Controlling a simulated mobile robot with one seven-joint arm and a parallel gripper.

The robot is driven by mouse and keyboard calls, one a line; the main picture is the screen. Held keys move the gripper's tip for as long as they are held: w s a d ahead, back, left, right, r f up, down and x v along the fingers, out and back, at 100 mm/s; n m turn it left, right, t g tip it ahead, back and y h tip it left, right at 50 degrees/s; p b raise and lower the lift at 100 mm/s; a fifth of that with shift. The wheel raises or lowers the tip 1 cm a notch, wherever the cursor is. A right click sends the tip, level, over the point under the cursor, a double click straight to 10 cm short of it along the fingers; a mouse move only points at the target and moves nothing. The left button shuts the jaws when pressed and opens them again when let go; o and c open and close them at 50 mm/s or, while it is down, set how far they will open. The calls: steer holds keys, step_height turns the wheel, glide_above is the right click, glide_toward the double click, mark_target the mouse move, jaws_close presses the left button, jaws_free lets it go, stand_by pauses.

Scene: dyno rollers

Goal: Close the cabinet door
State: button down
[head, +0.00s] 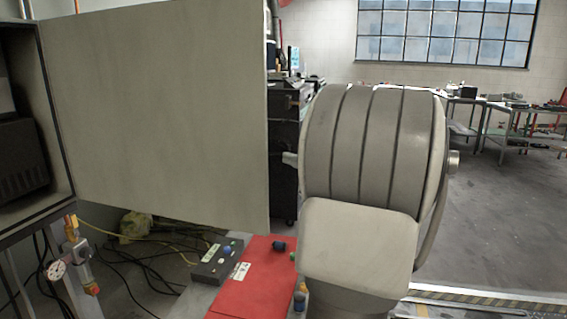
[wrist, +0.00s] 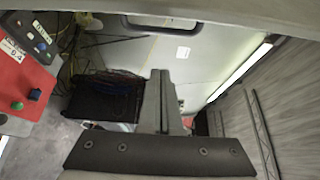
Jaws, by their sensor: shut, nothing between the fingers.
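The cabinet (head: 52,110) stands at the left edge of the head view, with its dark interior showing. Its door (head: 160,110) is a large flat grey panel, swung wide open, hinged at the cabinet's right side. The door's free edge is just left of my arm. My gripper (wrist: 161,74) is shut and empty, its fingers together in the middle of the wrist view. In the head view my arm hides most or all of the gripper. I cannot tell whether it touches the door.
A red panel (head: 255,285) and a grey control box (head: 222,262) with buttons lie below the door. A gauge with brass fittings (head: 78,262) hangs under the cabinet, near loose cables. Workbenches (head: 490,103) stand far back right. The floor at right is open.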

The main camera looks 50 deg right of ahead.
mark_target(267, 158)
steer(key=shift+w+a+b, duration=0.25)
steer(key=shift+w+a, duration=0.25)
steer(key=shift+w, duration=0.45)
steer(key=shift+w+a+b, duration=0.2)
steer(key=shift+w+a, duration=0.35)
steer(key=shift+w, duration=0.35)
steer(key=shift+w+a+b, duration=0.25)
steer(key=shift+w+a, duration=0.25)
steer(key=shift+w, duration=0.45)
